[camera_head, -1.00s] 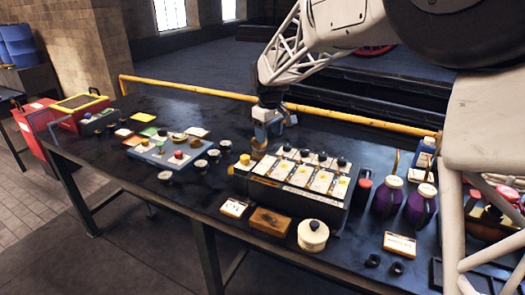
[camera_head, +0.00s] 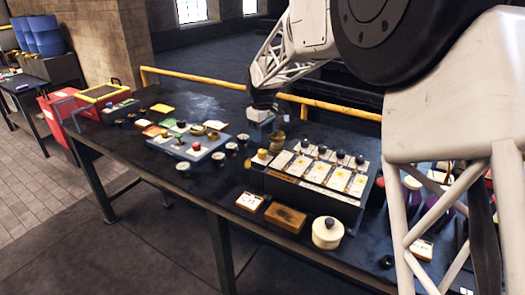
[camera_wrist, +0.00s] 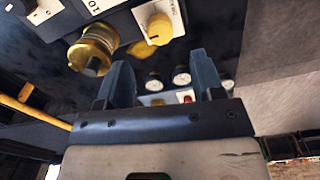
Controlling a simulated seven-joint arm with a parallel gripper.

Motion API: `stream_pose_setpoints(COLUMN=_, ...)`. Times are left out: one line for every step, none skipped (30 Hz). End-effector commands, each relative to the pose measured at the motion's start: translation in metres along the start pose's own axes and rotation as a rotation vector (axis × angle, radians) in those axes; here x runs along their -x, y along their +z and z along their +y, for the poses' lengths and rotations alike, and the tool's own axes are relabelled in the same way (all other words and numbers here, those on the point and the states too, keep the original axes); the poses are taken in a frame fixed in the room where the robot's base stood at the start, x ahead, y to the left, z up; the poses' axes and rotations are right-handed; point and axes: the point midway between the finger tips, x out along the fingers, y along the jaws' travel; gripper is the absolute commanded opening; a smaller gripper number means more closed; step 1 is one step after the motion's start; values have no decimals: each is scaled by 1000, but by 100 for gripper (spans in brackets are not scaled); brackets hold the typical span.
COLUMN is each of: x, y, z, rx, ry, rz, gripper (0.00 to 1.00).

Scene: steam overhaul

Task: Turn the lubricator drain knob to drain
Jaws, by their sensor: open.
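The lubricator (camera_head: 312,183) is a dark box on the bench with several white plates and black knobs on top. A yellow knob (camera_head: 262,155) sits at its left end; I take it to be the drain knob. In the wrist view the yellow knob (camera_wrist: 158,30) stands on a white plate with lettering too blurred to read. My gripper (camera_head: 262,126) is above and behind the lubricator's left end. In the wrist view its two blue fingers (camera_wrist: 160,62) are apart and empty, and the yellow knob lies beyond their tips, not touched.
A brass cylinder (camera_wrist: 93,50) stands beside the yellow knob, close to my gripper. Left of the lubricator are several small gauges (camera_head: 231,148) and a blue-grey panel (camera_head: 190,148). A cream lidded pot (camera_head: 327,233) and a wooden block (camera_head: 285,217) stand in front. A yellow rail (camera_head: 340,110) runs behind.

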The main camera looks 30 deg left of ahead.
Motion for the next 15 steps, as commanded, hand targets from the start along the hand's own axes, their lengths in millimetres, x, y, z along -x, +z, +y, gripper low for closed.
stream_pose_setpoints(x=-4, y=0, z=0, rx=0, ry=-1, rz=-1, gripper=61)
stream_pose_setpoints(x=-6, y=0, z=0, rx=0, ry=-1, rz=-1, gripper=61)
stream_pose_setpoints(x=-9, y=0, z=0, rx=0, ry=-1, rz=-1, gripper=61)
stream_pose_setpoints(x=-12, y=0, z=0, rx=0, ry=-1, rz=-1, gripper=61)
stream_pose_setpoints(x=-15, y=0, z=0, rx=0, ry=-1, rz=-1, gripper=61)
stream_pose_setpoints(x=-20, y=0, z=0, rx=0, ry=-1, rz=-1, gripper=61)
stream_pose_setpoints(x=-23, y=1, z=0, rx=0, ry=-1, rz=-2, gripper=61)
stream_pose_setpoints(x=-27, y=0, z=0, rx=0, ry=-1, rz=-2, gripper=61)
stream_pose_setpoints(x=-32, y=0, z=0, rx=0, ry=-1, rz=-2, gripper=61)
stream_pose_setpoints(x=-36, y=0, z=0, rx=0, ry=-1, rz=-1, gripper=61)
stream_pose_setpoints(x=-40, y=0, z=0, rx=0, ry=-1, rz=-1, gripper=61)
stream_pose_setpoints(x=-44, y=0, z=0, rx=0, ry=-1, rz=-1, gripper=61)
stream_pose_setpoints(x=-48, y=0, z=0, rx=0, ry=-1, rz=-2, gripper=61)
stream_pose_setpoints(x=-51, y=0, z=0, rx=0, ry=-1, rz=-2, gripper=61)
stream_pose_setpoints(x=-55, y=0, z=0, rx=0, ry=-1, rz=-1, gripper=61)
